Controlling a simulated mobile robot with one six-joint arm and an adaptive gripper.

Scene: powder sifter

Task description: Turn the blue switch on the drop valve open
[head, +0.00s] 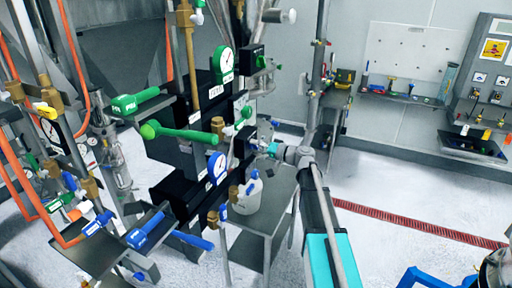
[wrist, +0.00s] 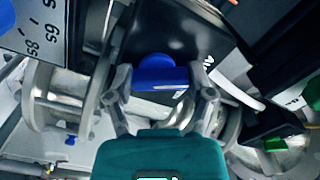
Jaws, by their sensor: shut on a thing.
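The blue switch (wrist: 160,76) sits on a black box face (wrist: 178,30) in the wrist view, with a blue round hub behind its bar. My gripper (wrist: 159,84) has one finger at each end of the bar and is shut on it. In the head view my gripper (head: 272,149) reaches in from the right to a black box (head: 244,143) on the valve stand. The switch is mostly hidden there by my gripper and the box edge.
A white jug (head: 248,196) stands on a grey side table (head: 264,216) below my gripper. A vertical pole (head: 317,80) stands behind my wrist. Open floor (head: 380,215) lies to the right.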

